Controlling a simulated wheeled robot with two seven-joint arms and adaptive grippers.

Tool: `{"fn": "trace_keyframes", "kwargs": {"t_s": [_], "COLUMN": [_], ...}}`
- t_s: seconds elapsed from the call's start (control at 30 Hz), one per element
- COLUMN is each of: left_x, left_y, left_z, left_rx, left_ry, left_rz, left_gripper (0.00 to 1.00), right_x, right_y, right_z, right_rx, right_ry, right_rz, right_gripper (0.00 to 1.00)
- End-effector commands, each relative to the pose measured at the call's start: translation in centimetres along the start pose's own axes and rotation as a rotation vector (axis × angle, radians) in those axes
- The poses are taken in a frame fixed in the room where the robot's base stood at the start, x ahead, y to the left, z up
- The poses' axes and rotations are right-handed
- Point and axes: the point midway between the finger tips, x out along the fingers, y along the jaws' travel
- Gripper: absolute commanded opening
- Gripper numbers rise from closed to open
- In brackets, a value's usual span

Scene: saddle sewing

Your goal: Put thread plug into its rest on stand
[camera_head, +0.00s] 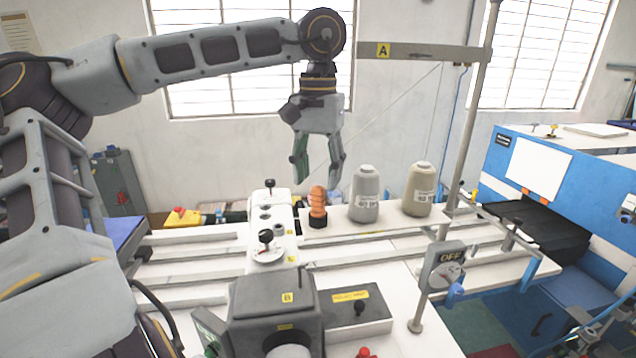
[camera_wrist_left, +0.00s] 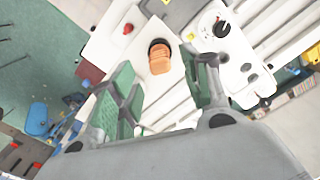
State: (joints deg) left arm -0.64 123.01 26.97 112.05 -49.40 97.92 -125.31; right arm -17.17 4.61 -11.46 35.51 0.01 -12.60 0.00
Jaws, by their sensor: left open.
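An orange ribbed plug (camera_head: 318,202) with a black round bottom stands upright on the white machine top, left of the thread spools. It also shows in the left wrist view (camera_wrist_left: 159,64). I cannot tell whether the black part is its own base or a rest around it. My left gripper (camera_head: 317,170) hangs fingers-down just above the plug, open and empty. In the left wrist view its green-padded fingers (camera_wrist_left: 163,92) lie to either side of the plug, apart from it. The stand has a metal post (camera_head: 470,110) with a crossbar marked A (camera_head: 420,52).
A grey spool (camera_head: 364,200) and a beige spool (camera_head: 418,193) stand to the right of the plug. A black knob (camera_head: 267,238) rises in front. A dark box marked B (camera_head: 277,305) and an OFF switch (camera_head: 447,265) are nearer. Blue machinery (camera_head: 530,170) is at right.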

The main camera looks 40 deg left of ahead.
Motion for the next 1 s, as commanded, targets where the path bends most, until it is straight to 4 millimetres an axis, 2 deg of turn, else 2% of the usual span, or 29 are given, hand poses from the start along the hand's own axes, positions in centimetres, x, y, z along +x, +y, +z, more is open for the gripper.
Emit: {"fn": "trace_keyframes", "kwargs": {"t_s": [0.3, 0.5, 0.7, 1.0], "left_x": [-4.9, -7.2, -8.2, -8.3], "left_y": [0.0, 0.0, 0.0, 0.0], "left_z": [-0.1, -0.1, 0.0, 0.0], "left_rx": [-0.002, -0.001, 0.000, 0.001], "left_ry": [0.002, 0.002, -0.001, -0.001], "left_rz": [-0.001, 0.000, 0.000, 0.000], "left_gripper": [0.47, 0.47, 0.47, 0.47], "right_x": [0.0, 0.0, 0.0, 0.0], "right_y": [-0.1, -0.1, -0.1, -0.1], "right_z": [0.0, 0.0, 0.0, 0.0], "right_rx": [0.000, 0.000, 0.000, 0.000], "right_ry": [0.000, 0.000, 0.000, 0.000], "right_rz": [0.000, -0.001, -0.001, -0.001], "right_gripper": [0.40, 0.40, 0.40, 0.40]}}
